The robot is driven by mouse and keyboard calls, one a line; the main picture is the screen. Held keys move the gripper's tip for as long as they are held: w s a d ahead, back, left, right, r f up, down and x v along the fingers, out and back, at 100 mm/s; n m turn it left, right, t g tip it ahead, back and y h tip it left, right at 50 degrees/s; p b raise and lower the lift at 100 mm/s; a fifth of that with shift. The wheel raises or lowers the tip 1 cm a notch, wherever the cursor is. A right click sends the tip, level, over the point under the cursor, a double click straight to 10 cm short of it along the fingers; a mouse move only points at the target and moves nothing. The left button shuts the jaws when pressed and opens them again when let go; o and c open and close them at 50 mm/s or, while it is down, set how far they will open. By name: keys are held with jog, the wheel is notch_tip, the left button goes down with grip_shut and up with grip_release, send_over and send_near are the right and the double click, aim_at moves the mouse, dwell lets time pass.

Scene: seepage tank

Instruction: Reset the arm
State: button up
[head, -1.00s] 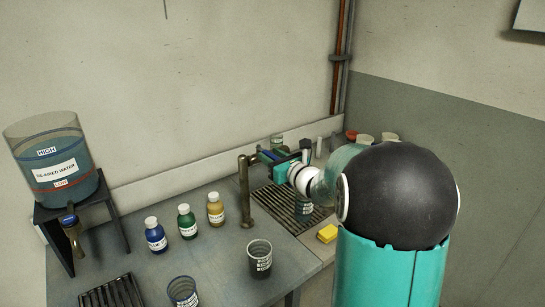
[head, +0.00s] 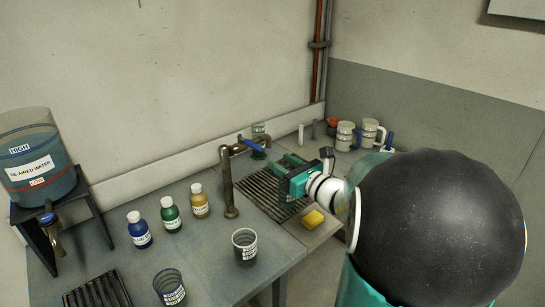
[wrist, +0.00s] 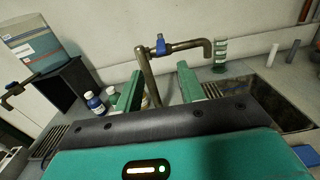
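My gripper (head: 284,163) is in front of and to the right of the brass tap, over the metal drain grate (head: 252,192). In the wrist view its two green fingers (wrist: 160,72) stand wide apart, with nothing held between them. The tap pipe (head: 227,180) with its blue lever (head: 252,145) shows beyond the fingers, apart from them. The tap also shows in the wrist view (wrist: 147,75). My arm reaches in from the right in the head view. The gripper and wrist hide part of the grate.
A de-aired water tank (head: 38,155) stands left. Blue (head: 139,230), green (head: 171,215) and yellow (head: 200,201) bottles are left of the tap. Dark beakers (head: 244,247) (head: 169,288) stand in front. A yellow sponge (head: 313,219) lies below my wrist. Mugs (head: 345,136) stand at back right.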

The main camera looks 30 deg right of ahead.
jog(key=shift+s, duration=0.4)
jog(key=s+a+f+n+g+y, duration=0.1)
jog(key=s+a+n+g+y, duration=0.3)
jog(key=a+n, duration=0.55)
jog(key=s+a+f+n+g+y, duration=0.1)
jog(key=s+a+n+g+y, duration=0.15)
jog(key=a+n+g, duration=0.65)
jog(key=s+a+n+h, duration=0.3)
jog(key=s+n+h, duration=0.6)
jog(key=s+n, duration=0.4)
jog(key=shift+a+f+n+t, duration=0.25)
jog(key=shift+f+n+t, duration=0.2)
jog(key=shift+n, duration=0.9)
